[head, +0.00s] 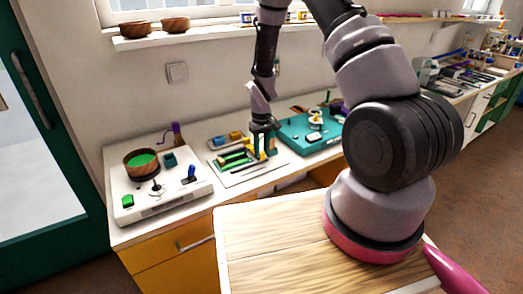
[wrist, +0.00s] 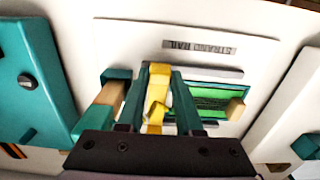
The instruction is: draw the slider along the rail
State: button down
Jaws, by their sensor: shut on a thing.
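The white board (head: 243,178) with the rail lies on the counter in the head view. My gripper (head: 263,148) is down over the board. In the wrist view my gripper (wrist: 160,76) is shut on the yellow slider (wrist: 158,94), one finger on each side. A wooden bar (wrist: 107,100) with a teal end block shows to the left of the slider, and a green strip (wrist: 212,97) to the right, ending near a wooden piece (wrist: 236,109). My fingers and palm hide the slider's lower part.
A white box (head: 180,205) with a green-filled bowl (head: 141,161) stands to the left on the counter. A teal board (head: 296,140) with fittings lies close to the right. A wall and window sill (head: 190,36) are behind. A wooden tabletop (head: 265,240) is in front.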

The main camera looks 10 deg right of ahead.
dwell(0.8)
jog(key=s+a, duration=0.1)
jog(key=a, duration=0.2)
jog(key=s+a, duration=0.1)
jog(key=a, duration=0.2)
jog(key=s+a, duration=0.1)
jog(key=a, duration=0.3)
jog(key=shift+s, duration=0.1)
jog(key=c, duration=0.6)
grip_release()
jog(key=shift+a, duration=0.1)
jog(key=shift+o, duration=0.2)
notch_tip(320, 180, up, 11)
